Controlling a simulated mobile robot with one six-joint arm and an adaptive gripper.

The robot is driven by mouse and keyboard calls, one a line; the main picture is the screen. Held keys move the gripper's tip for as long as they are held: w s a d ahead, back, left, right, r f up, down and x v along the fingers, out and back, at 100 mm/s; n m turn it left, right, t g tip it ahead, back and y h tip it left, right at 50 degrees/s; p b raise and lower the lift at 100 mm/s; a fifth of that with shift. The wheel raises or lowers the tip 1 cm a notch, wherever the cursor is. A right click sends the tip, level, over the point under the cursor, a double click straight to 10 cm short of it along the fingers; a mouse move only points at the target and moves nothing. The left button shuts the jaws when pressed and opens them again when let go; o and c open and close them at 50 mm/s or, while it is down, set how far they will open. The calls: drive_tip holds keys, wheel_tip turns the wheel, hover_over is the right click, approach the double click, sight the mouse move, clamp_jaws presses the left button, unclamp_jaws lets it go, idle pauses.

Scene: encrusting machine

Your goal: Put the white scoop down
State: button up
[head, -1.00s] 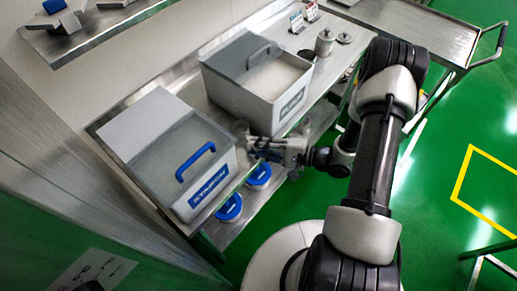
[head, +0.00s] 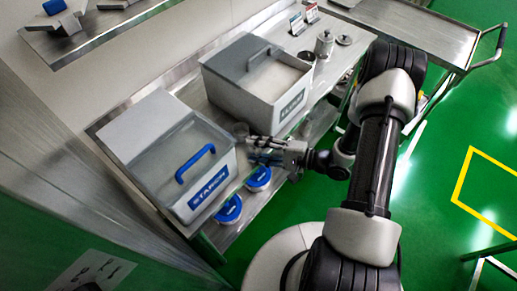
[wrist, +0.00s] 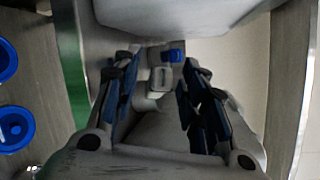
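My gripper (head: 256,150) is at the front edge of the steel table (head: 194,92), in the gap between the two bins. In the wrist view my gripper (wrist: 160,66) has its blue-padded fingers spread apart. A small pale piece, seemingly the white scoop (wrist: 160,78), shows between the fingertips, with clear space to the finger on each side. A small blue piece (wrist: 173,55) is just beyond it. In the head view a greyish cup shape (head: 240,129), likely the scoop's bowl, stands just past my fingertips. My fingers partly hide the scoop's handle.
The starch bin (head: 150,125) with its blue handle stands left of my gripper, and a second grey bin (head: 228,80) stands right, both close. Blue-lidded tubs (head: 229,210) sit on the lower shelf. A steel canister (head: 324,44) stands further right.

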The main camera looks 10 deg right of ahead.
drive_tip(key=shift+d+r, duration=0.15)
drive_tip(key=p+v, duration=0.2)
drive_tip(key=v, duration=0.9)
drive_tip(key=w+d+r+n+h, duration=0.45)
drive_tip(key=w+d+h, duration=0.3)
drive_tip(key=w, duration=0.35)
wheel_tip(320, 180, up, 17)
drive_tip(key=d+n+h, duration=0.2)
drive_tip(key=d+h, duration=0.1)
drive_tip(key=h, duration=0.5)
drive_tip(key=s+a+r+n+g+h, duration=0.1)
drive_tip(key=s+a+r, duration=0.55)
drive_tip(key=s, duration=0.35)
drive_tip(key=s+a+n+g+y, duration=0.3)
drive_tip(key=s+a, duration=0.8)
drive_tip(key=s, duration=0.4)
drive_tip(key=shift+s+r+n, duration=0.25)
drive_tip(key=shift+r+n, duration=0.05)
drive_tip(key=shift+n, duration=0.05)
